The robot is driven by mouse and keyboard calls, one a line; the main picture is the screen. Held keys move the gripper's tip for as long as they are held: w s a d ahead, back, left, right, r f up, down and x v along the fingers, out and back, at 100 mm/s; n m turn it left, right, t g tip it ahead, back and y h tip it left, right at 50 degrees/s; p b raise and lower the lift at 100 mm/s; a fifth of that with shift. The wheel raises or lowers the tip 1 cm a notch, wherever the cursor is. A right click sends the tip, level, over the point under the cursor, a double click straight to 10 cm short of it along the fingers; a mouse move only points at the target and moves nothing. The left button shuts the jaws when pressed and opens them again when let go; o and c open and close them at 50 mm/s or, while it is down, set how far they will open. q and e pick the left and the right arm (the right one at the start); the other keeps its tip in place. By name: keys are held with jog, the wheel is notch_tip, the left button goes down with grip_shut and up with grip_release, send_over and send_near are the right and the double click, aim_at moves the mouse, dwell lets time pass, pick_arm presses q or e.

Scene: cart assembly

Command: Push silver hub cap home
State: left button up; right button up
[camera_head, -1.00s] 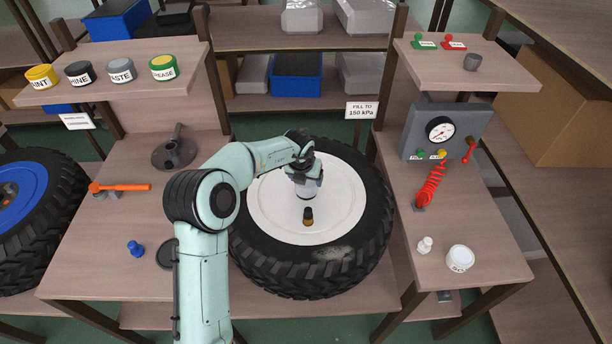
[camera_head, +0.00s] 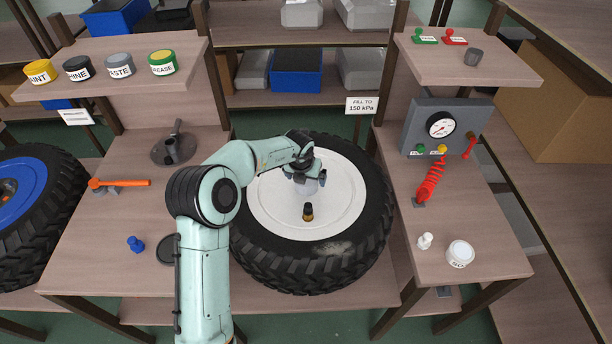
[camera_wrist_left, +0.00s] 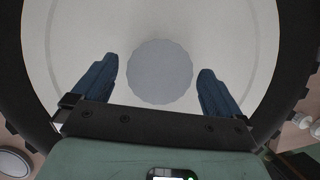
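The silver hub cap (camera_wrist_left: 160,72) is a plain grey disc at the middle of the wheel's pale face (camera_wrist_left: 235,40) in the left wrist view. It also shows in the head view (camera_head: 308,187), partly covered by my gripper. My left gripper (camera_wrist_left: 157,68) is open, with one blue-grey finger on each side of the disc and a gap to it on both sides. In the head view my left gripper (camera_head: 305,176) is over the wheel's centre. How deep the cap sits cannot be told. My right gripper is not in view.
A dark valve stem (camera_head: 308,212) stands on the wheel face just in front of the cap. The black tyre (camera_head: 315,275) surrounds it. A gauge panel (camera_head: 440,128) with a red coiled hose (camera_head: 430,180) is at right; an orange-handled tool (camera_head: 120,183) lies at left.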

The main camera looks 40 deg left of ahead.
pick_arm(q)
jog(key=shift+r, duration=0.1)
jog(key=p+v, duration=0.1)
jog(key=v, duration=1.2)
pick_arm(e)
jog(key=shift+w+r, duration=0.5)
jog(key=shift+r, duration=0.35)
pick_arm(q)
jog(key=shift+s, duration=0.1)
